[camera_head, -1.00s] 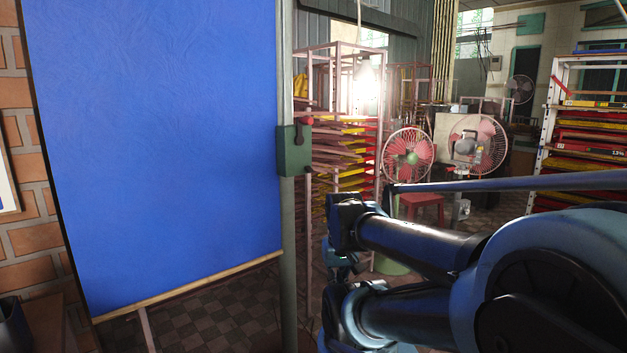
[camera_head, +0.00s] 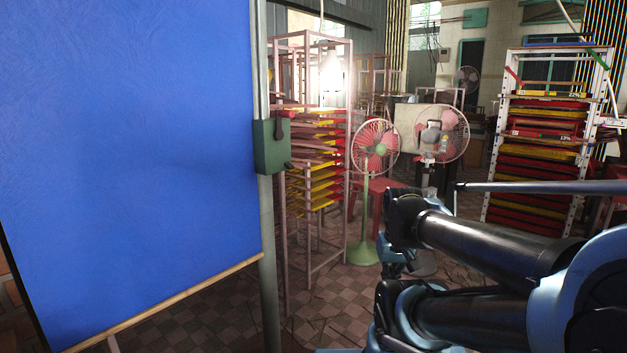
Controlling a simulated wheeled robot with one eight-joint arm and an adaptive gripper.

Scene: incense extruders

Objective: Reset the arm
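My arm (camera_head: 480,245) reaches in from the right edge of the head view. Its dark tubes and blue joints are folded back towards the left, ending in joints near the lower middle. My gripper cannot be made out, so its fingers and whether it holds anything are hidden.
A large blue panel (camera_head: 130,150) fills the left, beside a post with a green switch box (camera_head: 272,146). A rack of coloured trays (camera_head: 318,160) and two fans (camera_head: 376,147) stand behind. Another tray rack (camera_head: 540,150) stands at right. Some tiled floor (camera_head: 330,310) is clear.

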